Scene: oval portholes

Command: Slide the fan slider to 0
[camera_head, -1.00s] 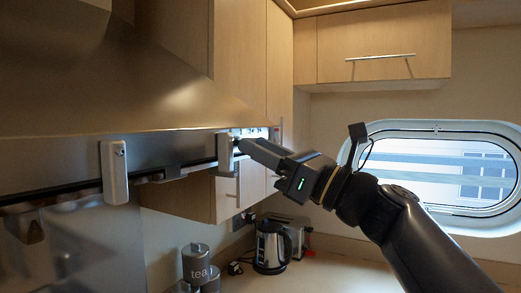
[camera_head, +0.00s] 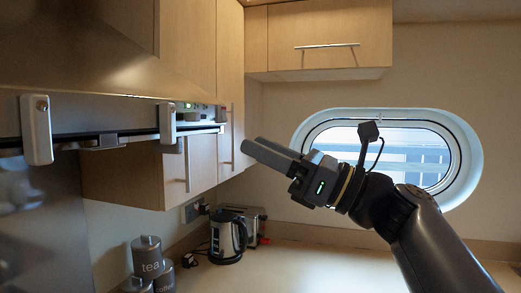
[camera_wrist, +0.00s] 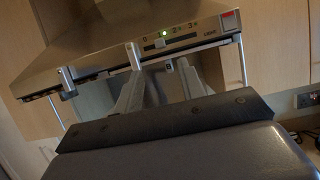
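The range hood (camera_head: 100,65) fills the upper left of the head view. In the wrist view, the hood's front panel (camera_wrist: 205,40) carries printed numbers, a lit green light (camera_wrist: 163,33) and a small fan slider (camera_wrist: 160,43) in a short slot. The slider's exact setting is too small to tell. My gripper (camera_head: 248,149) points left toward the hood, clear of it, to the right of its end bracket. In the wrist view its two fingers (camera_wrist: 158,76) stand apart with nothing between them, below the panel.
Upright brackets (camera_head: 37,130) and a rail hang along the hood's front edge. Cabinets (camera_head: 190,150) stand beyond it. A kettle (camera_head: 228,238) and canisters (camera_head: 147,258) are on the counter below. An oval porthole (camera_head: 470,160) is at right. Air around my gripper is free.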

